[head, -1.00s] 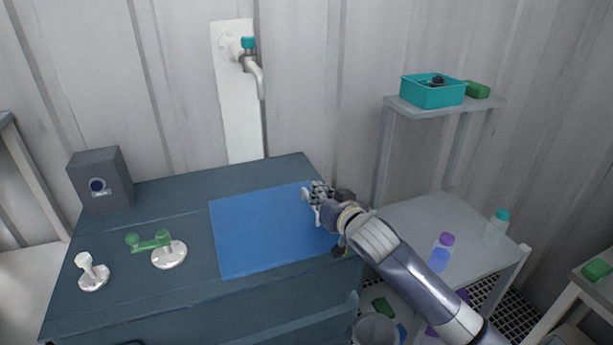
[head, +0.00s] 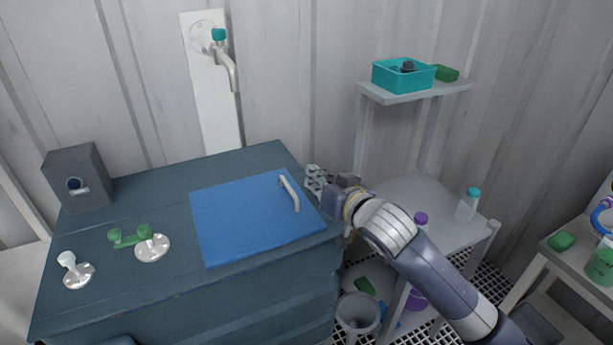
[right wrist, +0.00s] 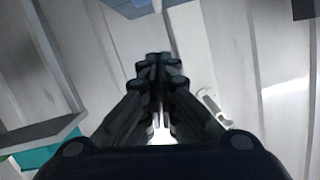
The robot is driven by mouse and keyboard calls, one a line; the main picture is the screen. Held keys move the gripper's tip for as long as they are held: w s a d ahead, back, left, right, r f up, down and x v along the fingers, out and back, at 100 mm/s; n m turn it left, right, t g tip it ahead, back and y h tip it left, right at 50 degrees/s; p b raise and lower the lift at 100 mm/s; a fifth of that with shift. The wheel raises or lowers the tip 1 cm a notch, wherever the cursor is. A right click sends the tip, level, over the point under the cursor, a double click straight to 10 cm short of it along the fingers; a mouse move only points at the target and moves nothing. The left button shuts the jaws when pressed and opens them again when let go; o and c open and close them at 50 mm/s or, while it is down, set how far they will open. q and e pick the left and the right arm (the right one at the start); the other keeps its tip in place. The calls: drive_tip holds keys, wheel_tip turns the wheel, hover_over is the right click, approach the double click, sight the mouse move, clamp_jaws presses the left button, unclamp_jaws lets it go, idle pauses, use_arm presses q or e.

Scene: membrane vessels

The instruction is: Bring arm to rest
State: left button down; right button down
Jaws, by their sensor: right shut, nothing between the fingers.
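My right gripper (head: 318,180) is shut and empty. In the head view it is just right of the blue panel (head: 240,225) on the dark blue cabinet (head: 150,205). A pale curved handle (head: 289,193) stands on the panel's right side, apart from the gripper. The right wrist view shows the closed fingers (right wrist: 159,62) in the middle with nothing between them. My right arm reaches in from the lower right. My left gripper is not in view.
A shelf stand (head: 415,92) with a teal bin (head: 403,75) is right of the gripper. A grey bin (head: 357,312) stands below the arm. White fittings (head: 152,248) and a dark grey box (head: 77,178) sit on the cabinet's left. A tap (head: 226,62) is on the back wall.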

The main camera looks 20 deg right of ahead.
drive_tip(key=s, duration=0.2)
drive_tip(key=g, duration=0.3)
approach(321, 229)
drive_tip(key=w+a, duration=0.3)
drive_tip(key=w, duration=0.2)
drive_tip(key=s+a+f+n+g+h, duration=0.1)
drive_tip(key=s+f+n+g, duration=0.15)
drive_tip(key=s+f, duration=0.65)
drive_tip(key=s+a+f+g, duration=0.1)
drive_tip(key=s+f+g, duration=0.25)
drive_tip(key=s, duration=0.55)
drive_tip(key=s+a+f+g, duration=0.25)
drive_tip(key=s+f, duration=0.25)
drive_tip(key=s, duration=0.3)
wheel_tip(321, 229, down, 27)
drive_tip(key=s+n+g, duration=0.1)
drive_tip(key=s+g, duration=0.1)
drive_tip(key=s+d+f, duration=0.4)
drive_tip(key=s+f, duration=1.2)
drive_tip(key=s, duration=0.1)
drive_tip(key=shift+g, duration=0.35)
drive_tip(key=shift+n, duration=0.25)
